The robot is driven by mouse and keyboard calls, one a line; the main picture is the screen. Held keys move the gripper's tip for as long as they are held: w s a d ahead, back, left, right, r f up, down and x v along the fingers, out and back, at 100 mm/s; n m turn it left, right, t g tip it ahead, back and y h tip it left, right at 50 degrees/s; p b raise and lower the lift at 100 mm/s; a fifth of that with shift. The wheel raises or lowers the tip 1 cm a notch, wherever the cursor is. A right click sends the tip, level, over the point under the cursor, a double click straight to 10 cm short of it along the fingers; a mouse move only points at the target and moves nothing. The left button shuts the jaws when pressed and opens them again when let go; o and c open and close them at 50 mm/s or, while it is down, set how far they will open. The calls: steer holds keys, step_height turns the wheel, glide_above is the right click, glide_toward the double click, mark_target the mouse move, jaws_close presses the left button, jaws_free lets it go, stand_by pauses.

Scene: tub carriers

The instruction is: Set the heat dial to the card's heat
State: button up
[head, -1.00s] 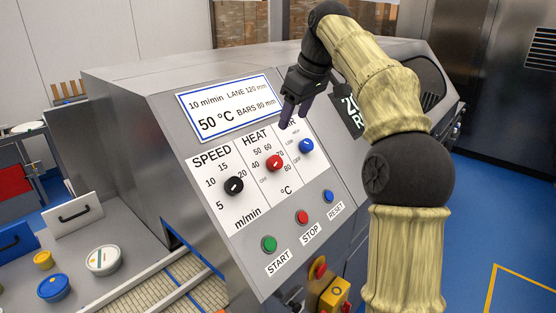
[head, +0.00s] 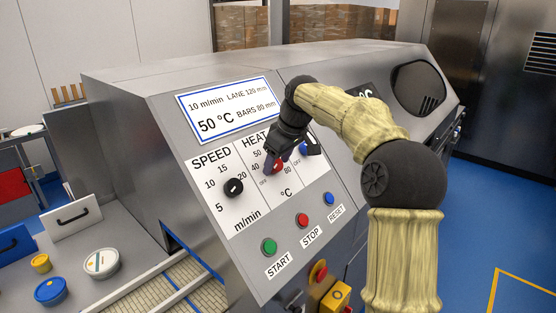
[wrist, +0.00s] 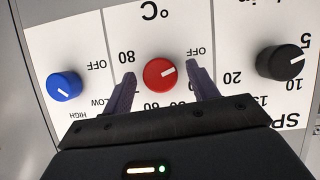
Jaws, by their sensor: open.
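The card (head: 228,107) on the sloped panel reads 50 °C, 10 m/min, LANE 120 mm and BARS 80 mm. The red heat dial (head: 277,167) sits below it under HEAT, partly hidden by my gripper (head: 276,160). In the wrist view, which is upside down, the red dial (wrist: 160,74) lies between the open fingers of my gripper (wrist: 161,72), with a gap on both sides. Its white mark points right and slightly up in that view, toward the OFF side. Some scale numbers are hidden by the fingers.
The black speed dial (head: 233,187) is left of the heat dial, and a blue dial (wrist: 64,86) is on its other side. Green START (head: 269,246), red STOP (head: 302,220) and blue RESET (head: 328,198) buttons sit below.

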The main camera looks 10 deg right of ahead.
steer(key=c, duration=1)
steer(key=shift+r+m+p, duration=0.15)
steer(key=shift+m+p, duration=0.15)
steer(key=shift+p, duration=0.3)
steer(key=m+g+y+p, duration=0.1)
steer(key=m+p, duration=0.1)
steer(key=p, duration=0.1)
steer(key=shift+d+r, duration=0.1)
steer(key=shift+d, duration=0.05)
steer(key=m+y+p, duration=0.1)
steer(key=m+p, duration=0.1)
steer(key=m+y+p, duration=0.1)
steer(key=m+p, duration=0.1)
steer(key=shift+w+d+m+g, duration=0.15)
steer(key=shift+m+g, duration=0.15)
steer(key=m+y, duration=0.1)
steer(key=m, duration=0.1)
steer(key=m+y+p, duration=0.1)
steer(key=shift+d+f+m, duration=0.15)
steer(key=shift+f+m, duration=0.15)
steer(key=shift+m, duration=0.1)
steer(key=m+t+y, duration=0.1)
steer(key=m+y, duration=0.1)
steer(key=m, duration=0.2)
steer(key=shift+f, duration=0.15)
steer(key=shift+m, duration=0.3)
